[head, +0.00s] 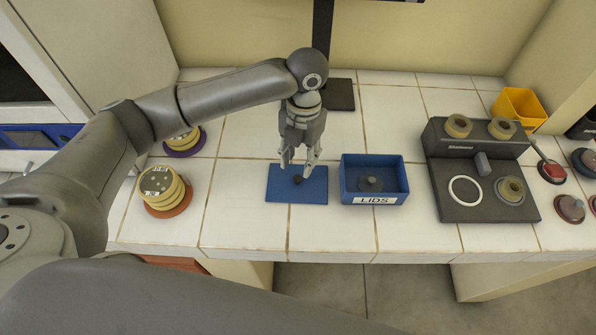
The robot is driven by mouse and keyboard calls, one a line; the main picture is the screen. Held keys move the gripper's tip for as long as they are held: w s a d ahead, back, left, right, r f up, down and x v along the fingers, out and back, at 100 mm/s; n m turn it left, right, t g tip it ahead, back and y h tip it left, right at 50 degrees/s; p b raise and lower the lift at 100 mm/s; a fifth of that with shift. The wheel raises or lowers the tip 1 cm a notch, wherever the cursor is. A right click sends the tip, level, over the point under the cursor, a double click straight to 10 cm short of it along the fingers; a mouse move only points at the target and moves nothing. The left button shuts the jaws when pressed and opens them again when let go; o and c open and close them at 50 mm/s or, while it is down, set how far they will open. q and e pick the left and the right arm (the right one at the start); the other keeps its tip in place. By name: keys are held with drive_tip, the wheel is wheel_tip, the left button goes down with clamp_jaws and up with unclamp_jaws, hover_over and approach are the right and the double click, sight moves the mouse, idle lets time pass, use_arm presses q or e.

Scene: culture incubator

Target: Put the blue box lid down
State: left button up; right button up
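The blue box lid (284,196) is a flat blue rectangle with a small dark knob (297,179) in its middle. It appears to lie flat on the white tiled counter, left of the open blue box (374,199) labelled LIDS. A dark round piece with a knob (371,183) sits inside that box. My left gripper (297,170) points down over the lid, its two fingers spread on either side just above the knob. It looks open and empty, apart from the knob as far as I can tell. My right gripper is not in view.
Stacks of yellowish discs on an orange base (164,190) and a purple base (183,143) stand left. A dark grey device (470,205) with round pieces stands right, near a yellow bin (521,104). The counter's front edge (330,258) is close; tiles between are clear.

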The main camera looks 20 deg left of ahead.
use_arm(q)
drive_tip(key=r, duration=0.6)
drive_tip(key=shift+w+d+b, duration=0.1)
drive_tip(key=shift+w+b, duration=0.25)
drive_tip(key=shift+b, duration=0.05)
drive_tip(key=shift+f, duration=0.1)
